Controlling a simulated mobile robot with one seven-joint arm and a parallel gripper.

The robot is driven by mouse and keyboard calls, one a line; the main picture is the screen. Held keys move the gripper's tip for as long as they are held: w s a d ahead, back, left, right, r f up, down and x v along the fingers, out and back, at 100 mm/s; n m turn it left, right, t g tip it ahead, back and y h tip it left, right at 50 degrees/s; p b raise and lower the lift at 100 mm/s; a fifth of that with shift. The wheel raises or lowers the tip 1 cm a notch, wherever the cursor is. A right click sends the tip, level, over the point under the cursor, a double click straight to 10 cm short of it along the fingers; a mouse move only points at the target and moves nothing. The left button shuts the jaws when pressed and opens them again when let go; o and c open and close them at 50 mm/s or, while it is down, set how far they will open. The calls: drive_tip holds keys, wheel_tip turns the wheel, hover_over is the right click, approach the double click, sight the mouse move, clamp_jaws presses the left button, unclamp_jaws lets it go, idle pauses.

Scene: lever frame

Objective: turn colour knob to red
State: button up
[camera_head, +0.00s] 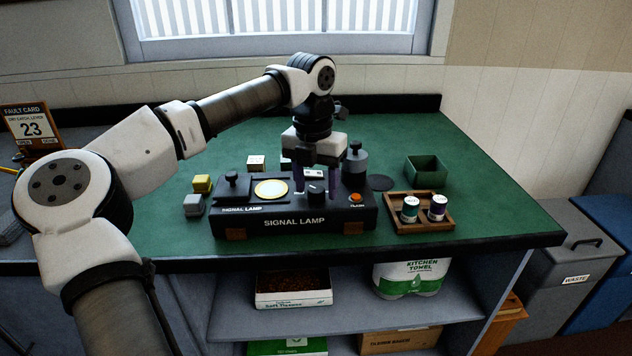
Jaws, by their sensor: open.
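The black signal lamp box (295,223) stands near the front edge of the green bench top. A pale yellow lamp disc (271,188) lies on its top, left of centre. A dark knob (316,197) is on the box right of the disc; I take it for the colour knob, but its label and pointer are too small to read. My gripper (316,188) points down over this knob, with its purple fingers apart on its left and right. I cannot tell whether they touch it. No red shows on the lamp disc.
A black-knobbed part (237,186) is on the box's left, an orange button (356,198) and a grey cylinder (355,166) on its right. A wooden tray (421,226) holds two small jars. A green bin (425,171) and small blocks (202,183) stand around.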

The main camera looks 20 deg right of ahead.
sight(313, 187)
drive_tip(key=shift+r, duration=0.15)
wheel_tip(313, 187, up, 14)
drive_tip(key=shift+w+a+f, duration=0.2)
drive_tip(key=shift+f, duration=0.05)
idle(0.4)
